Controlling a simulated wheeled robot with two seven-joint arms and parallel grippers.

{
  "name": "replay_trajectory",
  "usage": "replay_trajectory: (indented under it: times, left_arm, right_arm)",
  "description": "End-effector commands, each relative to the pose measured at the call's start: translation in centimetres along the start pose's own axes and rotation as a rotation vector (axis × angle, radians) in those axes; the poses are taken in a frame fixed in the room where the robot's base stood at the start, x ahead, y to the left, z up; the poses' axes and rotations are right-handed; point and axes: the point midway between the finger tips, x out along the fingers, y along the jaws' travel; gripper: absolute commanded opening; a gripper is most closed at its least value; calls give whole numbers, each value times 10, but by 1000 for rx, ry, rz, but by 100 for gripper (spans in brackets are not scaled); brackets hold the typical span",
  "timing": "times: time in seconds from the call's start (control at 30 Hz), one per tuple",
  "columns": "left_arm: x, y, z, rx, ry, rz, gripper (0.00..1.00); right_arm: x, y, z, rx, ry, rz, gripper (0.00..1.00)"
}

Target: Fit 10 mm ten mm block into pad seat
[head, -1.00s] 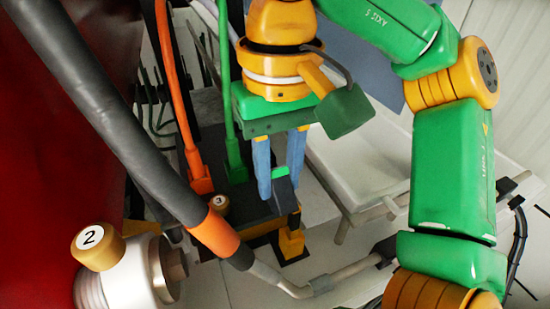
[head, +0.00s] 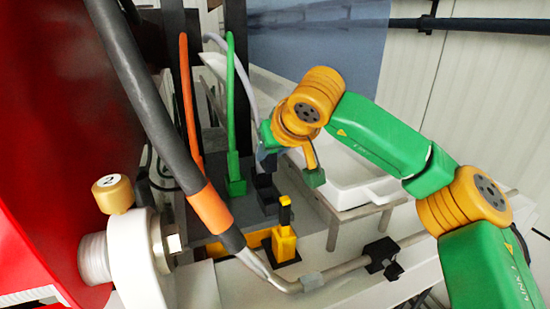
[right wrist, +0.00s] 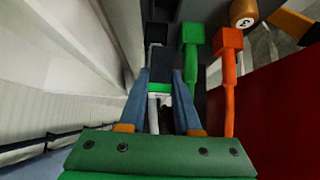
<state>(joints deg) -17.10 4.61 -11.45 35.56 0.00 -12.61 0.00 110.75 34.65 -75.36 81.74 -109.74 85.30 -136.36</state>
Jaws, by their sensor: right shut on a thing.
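My right gripper (head: 266,163) hangs from the yellow and green wrist in the head view, mostly hidden behind its own hand. The block is over dark equipment beside the green-plugged cable. I cannot tell whether it touches anything below. No part in view is plainly marked as the pad seat. My left gripper is not in view.
A green cable plug (head: 236,178) and an orange one (right wrist: 229,42) rise close by. A thick grey hose (head: 140,95) crosses at left. A white tray (head: 352,180) lies to the right.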

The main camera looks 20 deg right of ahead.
Motion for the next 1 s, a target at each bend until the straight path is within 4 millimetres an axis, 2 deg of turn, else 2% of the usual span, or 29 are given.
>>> replay_trajectory:
  times: [0.1, 0.5, 0.6, 1.0]
  left_arm:
    - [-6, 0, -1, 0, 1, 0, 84]
    - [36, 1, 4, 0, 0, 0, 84]
    - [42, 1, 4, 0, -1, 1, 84]
    - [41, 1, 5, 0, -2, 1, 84]
  right_arm:
    - [-2, 0, -2, -2, 0, 1, 0]
    - [34, 0, 37, 0, -1, 1, 0]
    - [39, 0, 42, -1, 0, 1, 0]
    - [39, 0, 42, -1, 0, 2, 0]
